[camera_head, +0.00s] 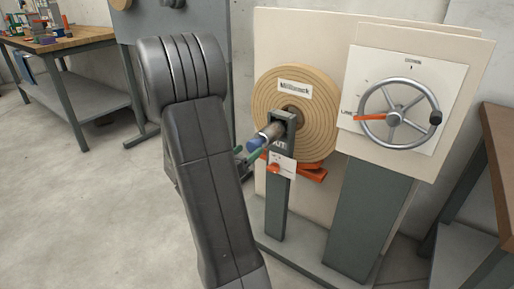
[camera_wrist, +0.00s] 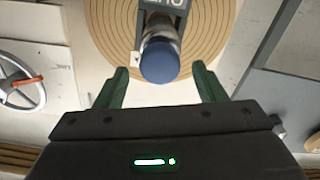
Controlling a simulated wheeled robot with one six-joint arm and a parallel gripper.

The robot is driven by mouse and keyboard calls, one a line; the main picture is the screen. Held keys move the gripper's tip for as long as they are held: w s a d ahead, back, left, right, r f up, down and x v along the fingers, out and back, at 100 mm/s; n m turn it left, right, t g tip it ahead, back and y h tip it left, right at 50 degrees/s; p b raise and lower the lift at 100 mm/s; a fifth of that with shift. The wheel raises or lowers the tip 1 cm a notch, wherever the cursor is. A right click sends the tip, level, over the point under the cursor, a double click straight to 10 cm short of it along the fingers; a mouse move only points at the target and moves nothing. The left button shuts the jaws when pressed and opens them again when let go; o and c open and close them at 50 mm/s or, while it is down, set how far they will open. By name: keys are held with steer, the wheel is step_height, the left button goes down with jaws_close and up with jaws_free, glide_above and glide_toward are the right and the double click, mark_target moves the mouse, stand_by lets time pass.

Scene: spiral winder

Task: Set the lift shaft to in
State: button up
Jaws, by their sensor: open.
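The lift shaft is a metal rod with a blue end knob (camera_head: 253,144), held in a dark bracket (camera_head: 291,122) in front of the tan spiral coil (camera_head: 320,95). My gripper (camera_head: 249,154) is open, its green fingers close to the knob. In the wrist view the blue knob (camera_wrist: 160,62) lies between the two spread fingertips, with a gap on each side. A white card (camera_head: 282,167) below the shaft carries an orange pointer; lettering above it is partly hidden and seems to read "OUT".
A spoked handwheel (camera_head: 400,113) with a dark knob and orange pointer is on the right panel. An orange part (camera_head: 312,174) sits under the coil. A workbench (camera_head: 60,42) stands back left, another bench edge at right. The floor at left is clear.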

steer(key=b, duration=0.1)
glide_toward(276, 129)
steer(key=shift+w+a+f, duration=0.25)
steer(key=shift+w+f, duration=0.9)
steer(key=shift+w, duration=0.1)
steer(key=shift+c, duration=0.4)
steer(key=c, duration=1)
steer(key=p+x, duration=0.3)
steer(key=x, duration=0.8)
steer(key=shift+w+r+p, duration=0.1)
steer(key=shift+r+p, duration=0.05)
steer(key=shift+p, duration=0.2)
steer(key=shift+c, duration=0.2)
steer(key=o, duration=1.1)
steer(key=shift+w+d, duration=0.1)
steer(key=shift+d, duration=0.05)
